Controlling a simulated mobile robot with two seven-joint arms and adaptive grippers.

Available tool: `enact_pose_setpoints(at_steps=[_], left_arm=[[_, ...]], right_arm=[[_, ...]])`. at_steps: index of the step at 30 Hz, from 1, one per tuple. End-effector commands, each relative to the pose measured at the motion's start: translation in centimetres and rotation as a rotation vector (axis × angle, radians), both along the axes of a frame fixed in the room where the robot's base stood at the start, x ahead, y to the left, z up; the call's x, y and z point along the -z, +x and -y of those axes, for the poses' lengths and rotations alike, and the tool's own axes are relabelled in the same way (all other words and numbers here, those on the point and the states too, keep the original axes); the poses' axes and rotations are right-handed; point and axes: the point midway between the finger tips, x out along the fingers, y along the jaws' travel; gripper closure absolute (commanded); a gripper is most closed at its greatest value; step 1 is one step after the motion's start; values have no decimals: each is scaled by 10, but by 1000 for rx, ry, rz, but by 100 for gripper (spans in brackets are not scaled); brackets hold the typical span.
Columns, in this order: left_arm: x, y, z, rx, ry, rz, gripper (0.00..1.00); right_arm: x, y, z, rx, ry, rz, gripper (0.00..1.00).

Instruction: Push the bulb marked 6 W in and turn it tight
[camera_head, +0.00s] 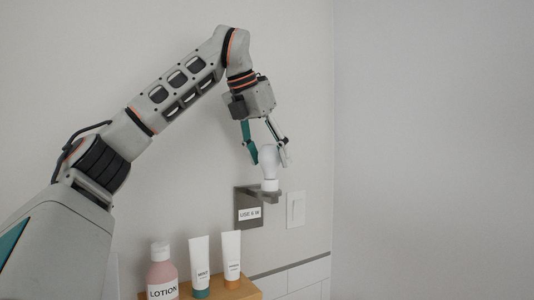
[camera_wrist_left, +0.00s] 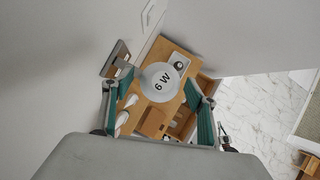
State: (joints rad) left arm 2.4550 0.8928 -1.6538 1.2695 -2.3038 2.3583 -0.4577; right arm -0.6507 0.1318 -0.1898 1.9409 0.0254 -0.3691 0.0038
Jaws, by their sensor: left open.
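A white bulb (camera_head: 269,160) stands upright, base down, at the bracket (camera_head: 274,194) of a dark wall plate (camera_head: 247,217) labelled "USE 6 W". In the left wrist view the bulb (camera_wrist_left: 154,91) shows its round top marked "6 W". My left gripper (camera_head: 270,162) points down from above, open, with one finger on each side of the bulb. The wrist view shows the bulb between the parted fingers. How deep its base sits in the socket cannot be told. My right gripper is not in view.
A wooden shelf (camera_head: 239,292) below carries a pink lotion bottle (camera_head: 161,272) and two white tubes (camera_head: 200,262). A white switch (camera_head: 296,209) is on the wall right of the plate. The wrist view shows pale marble floor (camera_wrist_left: 262,110). The wall at right is bare.

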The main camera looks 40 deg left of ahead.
Motion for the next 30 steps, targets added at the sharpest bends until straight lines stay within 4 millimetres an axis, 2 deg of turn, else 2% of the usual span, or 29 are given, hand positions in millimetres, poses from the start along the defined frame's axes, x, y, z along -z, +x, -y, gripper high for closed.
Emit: enact_pose_setpoints(at_steps=[3,8,9,13,14,23,30], left_arm=[[0,0,0,0,0,0,42],[0,0,0,0,0,-1,84],[0,0,0,0,0,0,88],[0,0,0,0,0,0,88],[0,0,0,1,0,0,92],[-1,0,-1,104,-1,-2,92],[1,1,-3,321,-2,-1,92]], right_arm=[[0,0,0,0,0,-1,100],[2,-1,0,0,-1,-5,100],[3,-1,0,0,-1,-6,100],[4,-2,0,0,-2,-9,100],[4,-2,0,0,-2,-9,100],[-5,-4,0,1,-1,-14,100],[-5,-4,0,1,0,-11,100]])
